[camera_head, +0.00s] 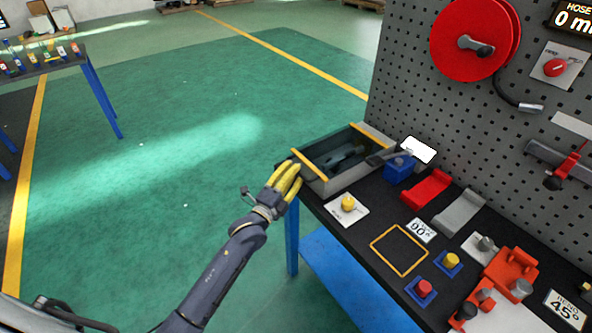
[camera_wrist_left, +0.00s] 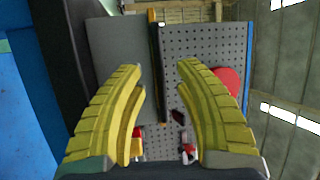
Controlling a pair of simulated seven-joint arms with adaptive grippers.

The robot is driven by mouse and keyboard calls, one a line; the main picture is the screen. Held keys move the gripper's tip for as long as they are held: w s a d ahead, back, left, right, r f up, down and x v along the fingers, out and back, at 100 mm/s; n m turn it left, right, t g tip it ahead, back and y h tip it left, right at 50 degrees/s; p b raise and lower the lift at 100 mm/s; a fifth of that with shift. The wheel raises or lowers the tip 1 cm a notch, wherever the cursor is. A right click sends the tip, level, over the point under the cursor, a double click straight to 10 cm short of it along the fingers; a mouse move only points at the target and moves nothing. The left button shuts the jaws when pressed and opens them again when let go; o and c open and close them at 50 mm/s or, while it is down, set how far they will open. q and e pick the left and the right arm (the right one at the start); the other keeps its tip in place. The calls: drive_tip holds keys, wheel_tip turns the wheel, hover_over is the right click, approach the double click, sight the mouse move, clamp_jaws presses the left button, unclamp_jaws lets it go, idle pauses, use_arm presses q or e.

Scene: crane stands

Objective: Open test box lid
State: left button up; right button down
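The test box (camera_head: 320,183) is a grey box with yellow strips along two edges, at the back left corner of the black bench. Its top looks open or see-through, with a dark interior and a dark object inside; I cannot tell how its lid stands. My left gripper (camera_head: 290,174), with yellow fingers, is beside the box's near left corner; whether it touches is unclear. In the left wrist view the fingers (camera_wrist_left: 162,68) are spread with nothing between them. A plain grey panel (camera_wrist_left: 110,60) shows beyond them. My right gripper is not in view.
A yellow knob on a white plate (camera_head: 347,211) sits just in front of the box. A blue block (camera_head: 399,168) and a red cradle (camera_head: 425,190) stand to its right. The pegboard (camera_head: 400,95) rises behind the bench. Open green floor lies left.

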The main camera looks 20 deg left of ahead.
use_arm(q)
drive_tip(key=shift+x, duration=0.8)
clamp_jaws()
